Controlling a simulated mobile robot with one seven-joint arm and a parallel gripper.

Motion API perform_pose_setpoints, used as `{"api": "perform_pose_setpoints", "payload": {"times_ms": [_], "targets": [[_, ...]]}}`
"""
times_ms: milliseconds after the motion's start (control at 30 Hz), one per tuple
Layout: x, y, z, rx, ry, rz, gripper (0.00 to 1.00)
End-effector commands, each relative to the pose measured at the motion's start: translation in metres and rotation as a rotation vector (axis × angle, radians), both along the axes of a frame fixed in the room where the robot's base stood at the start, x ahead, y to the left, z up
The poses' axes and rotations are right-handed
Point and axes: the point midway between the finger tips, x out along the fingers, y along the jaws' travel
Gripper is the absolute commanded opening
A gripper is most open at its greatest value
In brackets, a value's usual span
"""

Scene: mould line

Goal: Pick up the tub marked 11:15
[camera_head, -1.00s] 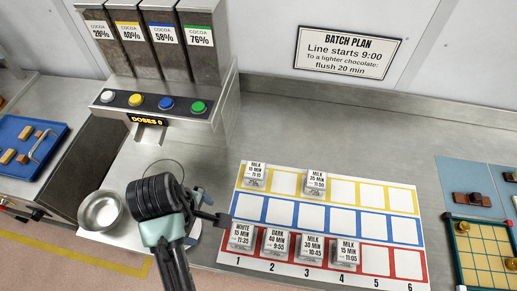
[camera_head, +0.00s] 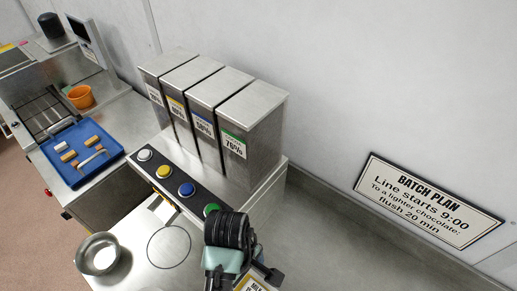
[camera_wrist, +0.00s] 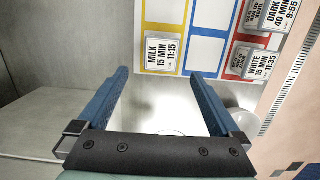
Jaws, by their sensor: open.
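The tub marked 11:15 (camera_wrist: 163,52) has a white label reading MILK 15 MIN. It sits in a yellow-bordered square of the board (camera_wrist: 205,52) in the wrist view, just beyond my fingertips. My gripper (camera_wrist: 160,73) is open, with one blue finger on each side and nothing between them. The tub lies past the tips, roughly in line with the gap. In the head view, my arm's end covers most of the board; only a yellow-edged corner with part of a label shows at the bottom edge.
A WHITE 15 MIN 11:35 tub (camera_wrist: 262,64) and a DARK 9:55 tub (camera_wrist: 284,12) stand nearby to the right. The cocoa dispenser (camera_head: 264,150) rises behind my arm. A metal bowl (camera_head: 98,254) and a blue tray (camera_head: 70,172) are left. The counter right of my arm is clear.

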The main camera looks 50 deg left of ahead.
Motion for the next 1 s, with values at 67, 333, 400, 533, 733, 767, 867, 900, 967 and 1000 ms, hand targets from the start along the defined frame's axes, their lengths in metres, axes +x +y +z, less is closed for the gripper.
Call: {"api": "perform_pose_setpoints", "payload": {"times_ms": [67, 333, 400, 533, 733, 767, 867, 900, 967, 1000], "targets": [[-0.001, -0.003, -0.016, -0.006, 0.006, 0.000, 1.00], [0.001, -0.006, -0.047, -0.001, 0.002, 0.000, 1.00], [0.001, -0.007, -0.050, -0.001, 0.002, 0.000, 1.00], [0.001, -0.012, -0.063, -0.004, 0.004, 0.000, 1.00], [0.002, -0.016, -0.089, -0.003, 0.004, 0.001, 1.00], [0.002, -0.016, -0.092, -0.002, 0.003, 0.001, 1.00], [0.002, -0.017, -0.098, 0.000, 0.002, 0.001, 1.00], [0.003, -0.017, -0.099, 0.000, 0.001, 0.000, 1.00], [0.003, -0.017, -0.099, 0.000, 0.000, 0.000, 1.00], [0.003, -0.017, -0.099, 0.000, 0.000, 0.000, 1.00]]}}
